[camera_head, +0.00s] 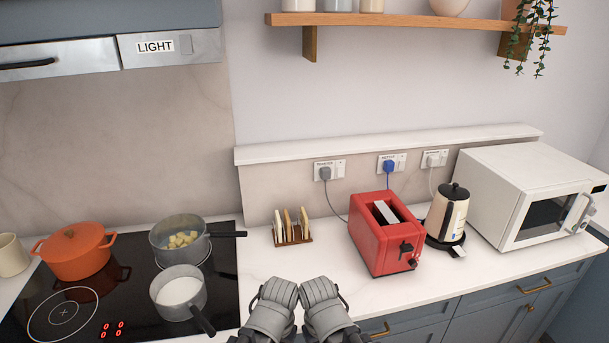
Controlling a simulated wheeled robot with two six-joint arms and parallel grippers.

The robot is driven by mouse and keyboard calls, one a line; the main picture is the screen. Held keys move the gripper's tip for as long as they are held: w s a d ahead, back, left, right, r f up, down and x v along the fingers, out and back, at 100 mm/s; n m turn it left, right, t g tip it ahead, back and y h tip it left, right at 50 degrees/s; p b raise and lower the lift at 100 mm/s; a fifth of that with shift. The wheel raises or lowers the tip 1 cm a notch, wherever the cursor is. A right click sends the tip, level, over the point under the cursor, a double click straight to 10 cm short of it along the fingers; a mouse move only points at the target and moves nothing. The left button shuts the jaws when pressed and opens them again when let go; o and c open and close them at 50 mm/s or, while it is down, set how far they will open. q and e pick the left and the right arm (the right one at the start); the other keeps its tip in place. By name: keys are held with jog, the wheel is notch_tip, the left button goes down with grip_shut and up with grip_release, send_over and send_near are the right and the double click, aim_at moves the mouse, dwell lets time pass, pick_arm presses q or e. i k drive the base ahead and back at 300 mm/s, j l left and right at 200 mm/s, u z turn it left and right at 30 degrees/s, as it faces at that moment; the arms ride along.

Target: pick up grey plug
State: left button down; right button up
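The grey plug (325,173) sits in the left wall socket (337,170) above the counter. Its grey cable hangs down and runs behind the red toaster (384,243). My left gripper (281,289) and my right gripper (319,287) are side by side at the bottom of the view, over the counter's front edge. Both are well below and apart from the plug. I see them from behind, so their fingertips are hidden and I cannot tell whether they are open.
A blue plug (389,167) and a white plug (433,161) sit in sockets further right. A toast rack (293,239) stands below the grey plug. A kettle (447,218) and microwave (525,200) stand right, and a hob (125,279) with pans left. Counter before the rack is clear.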

aim_at(325, 173)
jog(key=u, duration=1.85)
jog(key=l+u, duration=0.15)
jog(key=u, duration=0.15)
jog(key=k+l+u, duration=0.1)
jog(key=u, duration=0.2)
jog(key=k+l, duration=0.3)
jog(key=l, duration=0.15)
jog(key=k+l, duration=0.25)
jog(key=l, duration=0.15)
jog(key=k+l, duration=0.3)
jog(key=l, duration=0.15)
jog(key=k+l, duration=0.3)
jog(key=l, duration=0.15)
